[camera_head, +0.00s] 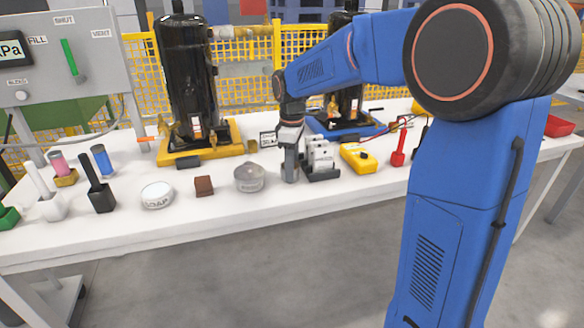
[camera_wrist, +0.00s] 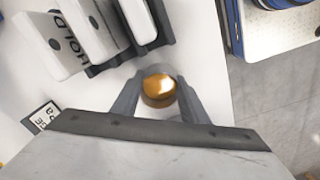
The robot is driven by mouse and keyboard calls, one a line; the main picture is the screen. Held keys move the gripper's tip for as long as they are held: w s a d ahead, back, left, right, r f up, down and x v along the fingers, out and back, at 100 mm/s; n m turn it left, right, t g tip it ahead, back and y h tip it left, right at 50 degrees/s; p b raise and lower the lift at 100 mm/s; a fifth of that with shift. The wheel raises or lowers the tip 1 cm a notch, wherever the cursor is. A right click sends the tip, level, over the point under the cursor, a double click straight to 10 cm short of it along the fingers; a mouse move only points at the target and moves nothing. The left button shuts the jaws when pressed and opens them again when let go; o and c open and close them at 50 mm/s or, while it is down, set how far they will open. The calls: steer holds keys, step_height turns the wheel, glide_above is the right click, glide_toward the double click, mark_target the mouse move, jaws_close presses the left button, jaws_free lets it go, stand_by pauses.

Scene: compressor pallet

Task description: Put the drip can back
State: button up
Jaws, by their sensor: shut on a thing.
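The drip can is a small round grey cup with shiny amber liquid inside; in the wrist view the can (camera_wrist: 158,90) sits between the two fingers. My gripper (camera_wrist: 158,103) is shut on it, one finger on each side. In the head view my gripper (camera_head: 290,150) points down over the bench, left of a dark rack with pale tags (camera_head: 319,156). A grey upright shape below the gripper there blends finger and can. I cannot tell whether the can's base touches the bench. The rack's tags (camera_wrist: 75,35) show close by in the wrist view, one reading HOLD.
On the white bench (camera_head: 330,195), a grey round dish (camera_head: 249,178), a brown block (camera_head: 204,186) and a white round tin (camera_head: 157,195) stand left of my gripper. A yellow meter (camera_head: 358,158) is right of the rack. Black compressors (camera_head: 187,80) stand behind.

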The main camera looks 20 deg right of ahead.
steer(key=o, duration=1.1)
steer(key=shift+o, duration=0.2)
step_height(320, 180, up, 11)
steer(key=s+d+r+m+t, duration=0.1)
steer(key=s+d+m, duration=0.15)
steer(key=s, duration=0.55)
steer(key=s+d+f+m+t, duration=0.2)
steer(key=s+f+m, duration=0.2)
steer(key=s, duration=0.8)
steer(key=s+d+f+m+t, duration=0.1)
steer(key=s+f+m, duration=0.4)
steer(key=s, duration=0.8)
steer(key=shift+d+f+t, duration=0.4)
steer(key=shift+d+f, duration=0.1)
steer(key=shift+f, duration=1.05)
steer(key=shift+s+m, duration=0.1)
steer(key=shift+m, duration=0.15)
